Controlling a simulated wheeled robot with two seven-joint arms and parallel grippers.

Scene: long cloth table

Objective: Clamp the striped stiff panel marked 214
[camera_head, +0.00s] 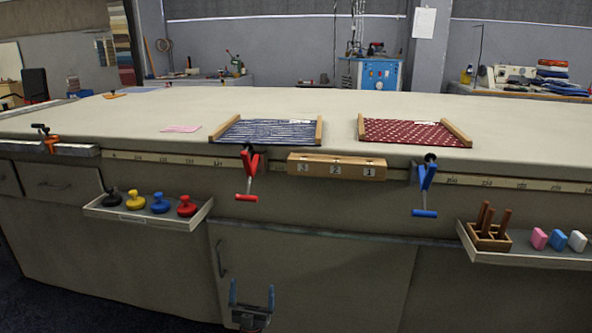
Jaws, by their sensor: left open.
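The striped panel (265,132), dark blue with white stripes between two wooden end bars, lies flat near the table's front edge. A small white label is on its far edge; its number is too small to read. A red clamp (249,175) hangs on the table edge just in front of this panel; whether it grips the panel cannot be told. A red patterned panel (411,132) lies to the right, with a blue clamp (425,188) on the edge below it. My left gripper (251,292) is open and empty, low in front of the cabinet, well below the red clamp.
A wooden block numbered 3, 2, 1 (336,167) is on the table edge between the clamps. A tray (146,219) with coloured knobs juts out left; another tray (530,257) with wooden pegs and blocks juts out right. The cloth tabletop (330,103) is mostly clear.

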